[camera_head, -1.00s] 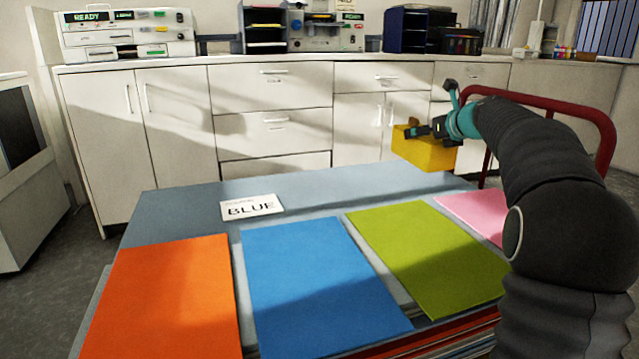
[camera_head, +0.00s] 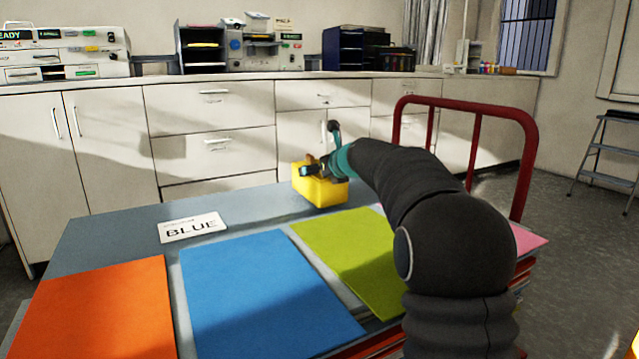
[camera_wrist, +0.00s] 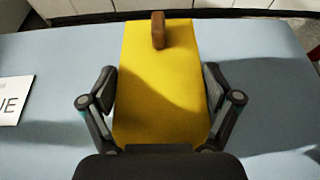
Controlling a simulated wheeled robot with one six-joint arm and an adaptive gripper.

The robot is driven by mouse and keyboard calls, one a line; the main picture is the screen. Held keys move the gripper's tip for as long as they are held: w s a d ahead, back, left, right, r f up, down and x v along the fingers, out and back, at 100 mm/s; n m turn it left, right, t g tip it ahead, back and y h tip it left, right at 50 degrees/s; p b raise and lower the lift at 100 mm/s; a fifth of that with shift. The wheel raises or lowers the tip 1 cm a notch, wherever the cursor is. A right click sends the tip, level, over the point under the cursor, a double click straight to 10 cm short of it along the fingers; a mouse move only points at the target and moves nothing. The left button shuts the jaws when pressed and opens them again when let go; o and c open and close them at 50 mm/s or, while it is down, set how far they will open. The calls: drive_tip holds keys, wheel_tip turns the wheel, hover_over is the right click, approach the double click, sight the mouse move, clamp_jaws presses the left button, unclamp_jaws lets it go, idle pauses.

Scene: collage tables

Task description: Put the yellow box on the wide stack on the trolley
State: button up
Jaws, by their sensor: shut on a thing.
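The yellow box (camera_head: 322,191) is held in my gripper (camera_head: 318,172), over the far part of the trolley's grey-blue top (camera_head: 110,225). In the wrist view the box (camera_wrist: 160,85) sits between both fingers of my gripper (camera_wrist: 160,95), with a brown piece on its face. I cannot tell its height above the top. Flat stacks lie on the trolley: orange (camera_head: 100,310), blue (camera_head: 260,290), green (camera_head: 350,255) and pink (camera_head: 527,240). Blue looks widest. My arm hides part of the green and pink ones.
The trolley's red handle (camera_head: 470,105) rises at the right. White cabinets (camera_head: 210,120) with devices run along the back. A step ladder (camera_head: 610,155) stands far right.

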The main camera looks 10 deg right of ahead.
sight(318, 183)
drive_tip(key=shift+f+b, duration=0.55)
drive_tip(key=shift+f, duration=0.8)
drive_tip(key=shift+f, duration=0.1)
drive_tip(key=o, duration=1.3)
drive_tip(key=shift+s, duration=0.15)
drive_tip(key=v, duration=1.1)
drive_tip(key=shift+s+r+p, duration=0.3)
drive_tip(key=shift+p, duration=0.05)
drive_tip(key=shift+d, duration=0.15)
